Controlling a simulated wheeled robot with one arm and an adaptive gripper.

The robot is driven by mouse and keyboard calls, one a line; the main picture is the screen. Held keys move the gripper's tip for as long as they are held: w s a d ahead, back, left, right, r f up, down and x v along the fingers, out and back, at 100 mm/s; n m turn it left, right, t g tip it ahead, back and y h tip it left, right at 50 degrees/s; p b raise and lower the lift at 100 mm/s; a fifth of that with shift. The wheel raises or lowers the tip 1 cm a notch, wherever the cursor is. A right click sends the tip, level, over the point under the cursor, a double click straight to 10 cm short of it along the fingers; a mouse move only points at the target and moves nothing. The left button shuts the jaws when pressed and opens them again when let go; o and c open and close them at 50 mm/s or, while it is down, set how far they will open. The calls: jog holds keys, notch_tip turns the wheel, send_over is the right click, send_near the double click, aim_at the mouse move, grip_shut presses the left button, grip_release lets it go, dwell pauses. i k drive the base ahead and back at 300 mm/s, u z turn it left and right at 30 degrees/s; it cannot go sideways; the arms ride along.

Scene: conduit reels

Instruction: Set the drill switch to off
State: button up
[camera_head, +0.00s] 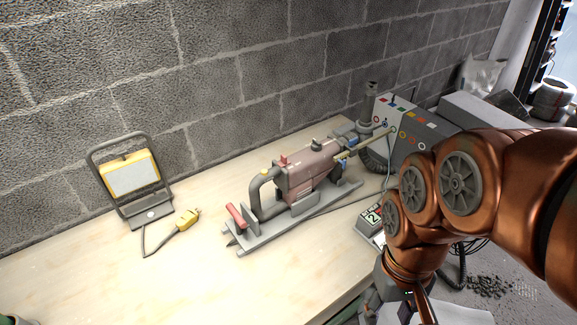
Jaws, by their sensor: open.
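The drill (308,168) has a dull red body and a grey looped rear handle (262,190). It lies along a grey stand (270,228) on the workbench, its front pointing to the back right. A small red part (284,160) sits on top of its body, and a red grip (236,214) is at the stand's near end. I cannot tell which part is the switch or how it is set. My gripper (384,290) seems to hang low at the bottom right, beyond the bench edge and apart from the drill. It is partly hidden and its fingertips are unclear.
A yellow work lamp (130,175) stands at the left of the bench, with its yellow plug (187,219) and cable in front. A grey box with coloured buttons (402,120) is behind the drill. A small numbered device (371,219) sits near the right edge. The front bench is clear.

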aim_at(284, 161)
jog(key=z, duration=0.65)
jog(key=i, duration=0.45)
jog(key=u, duration=1.7)
